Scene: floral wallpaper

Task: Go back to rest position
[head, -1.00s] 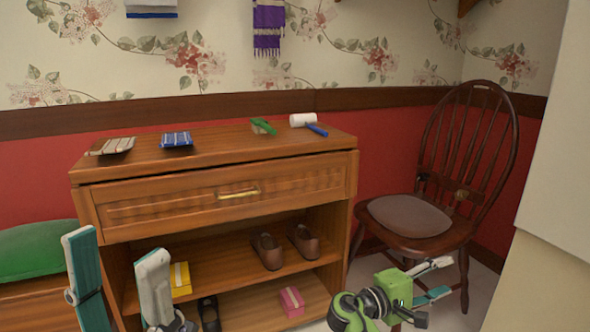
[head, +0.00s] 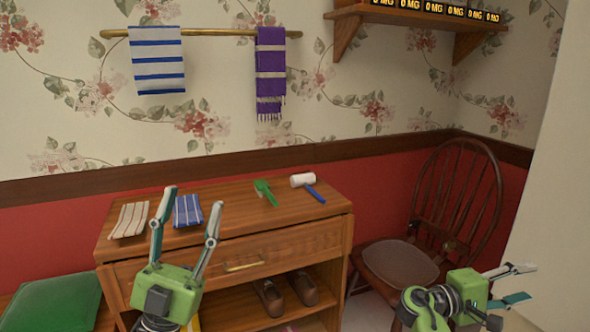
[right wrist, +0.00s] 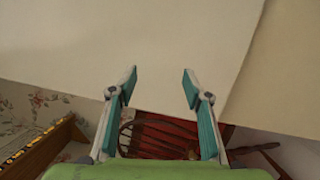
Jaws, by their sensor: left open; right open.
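My left gripper (head: 192,215) is open and empty, its fingers pointing up in front of the wooden dresser (head: 290,240) in the head view. My right gripper (head: 524,283) is open and empty at the lower right, in front of the chair (head: 398,262). In the right wrist view its two teal-padded fingers (right wrist: 160,82) stand apart with nothing between them, against a plain pale wall.
On the dresser lie a striped beige item (head: 130,219), a blue striped item (head: 187,210), a green brush-like tool (head: 265,192) and a white-headed roller or mallet (head: 303,180). Brown shoes (head: 270,296) sit on its shelf. A shelf (head: 400,17) and towel rail (head: 215,32) hang above.

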